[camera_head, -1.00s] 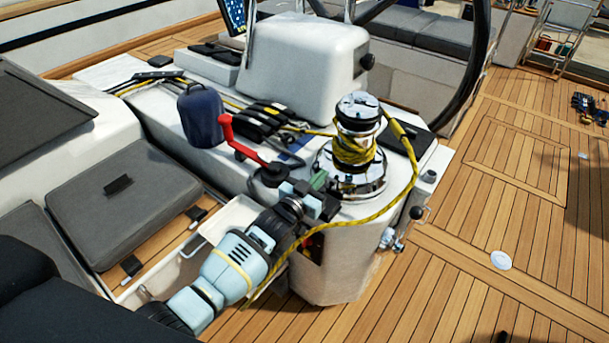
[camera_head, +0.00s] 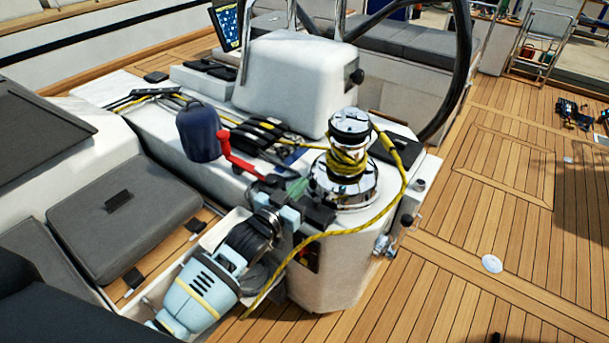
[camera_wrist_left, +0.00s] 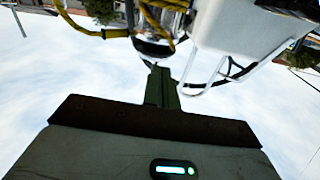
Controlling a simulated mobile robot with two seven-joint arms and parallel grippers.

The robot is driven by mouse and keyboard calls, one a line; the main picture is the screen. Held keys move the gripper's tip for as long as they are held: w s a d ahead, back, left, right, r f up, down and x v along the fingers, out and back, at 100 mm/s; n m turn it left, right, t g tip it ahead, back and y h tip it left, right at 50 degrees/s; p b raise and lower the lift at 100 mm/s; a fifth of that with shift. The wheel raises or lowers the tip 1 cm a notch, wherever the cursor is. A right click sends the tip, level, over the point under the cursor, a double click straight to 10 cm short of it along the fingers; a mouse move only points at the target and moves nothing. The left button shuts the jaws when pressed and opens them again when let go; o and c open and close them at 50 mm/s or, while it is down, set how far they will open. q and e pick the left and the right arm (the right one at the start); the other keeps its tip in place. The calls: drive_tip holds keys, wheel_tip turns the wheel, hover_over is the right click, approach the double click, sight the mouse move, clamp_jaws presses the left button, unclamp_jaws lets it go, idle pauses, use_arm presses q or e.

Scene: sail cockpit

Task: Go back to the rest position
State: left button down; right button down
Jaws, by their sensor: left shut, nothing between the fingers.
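My left arm comes up from the bottom of the head view. My left gripper (camera_head: 298,187) is shut and empty, just left of the chrome winch (camera_head: 347,186). In the left wrist view its closed fingers (camera_wrist_left: 162,86) show as one dark green block with nothing held. A yellow rope (camera_head: 350,162) is wound on the winch and runs down past the front of the white console. My right gripper is not in view.
The white console (camera_head: 335,270) stands close to my left arm. A grey seat cushion (camera_head: 125,215) is on the left. A dark steering wheel (camera_head: 462,70) rises behind the console. The teak deck (camera_head: 450,290) on the right is mostly clear.

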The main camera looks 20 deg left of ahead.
use_arm(q)
drive_tip(key=shift+f, duration=0.1)
drive_tip(key=s+a+f+g+y, duration=0.1)
drive_tip(key=s+f+g, duration=0.2)
drive_tip(key=s+f, duration=0.4)
drive_tip(key=s+a+f+n+g+y, duration=0.1)
drive_tip(key=s+f, duration=0.5)
drive_tip(key=s, duration=1.4)
drive_tip(key=s+a+f+n+g+y+p, duration=0.1)
drive_tip(key=s+f+g, duration=0.3)
drive_tip(key=s, duration=0.9)
wheel_tip(320, 180, down, 4)
drive_tip(key=shift+s+a+r+g+y, duration=0.15)
drive_tip(key=shift+s+a+g+y, duration=0.15)
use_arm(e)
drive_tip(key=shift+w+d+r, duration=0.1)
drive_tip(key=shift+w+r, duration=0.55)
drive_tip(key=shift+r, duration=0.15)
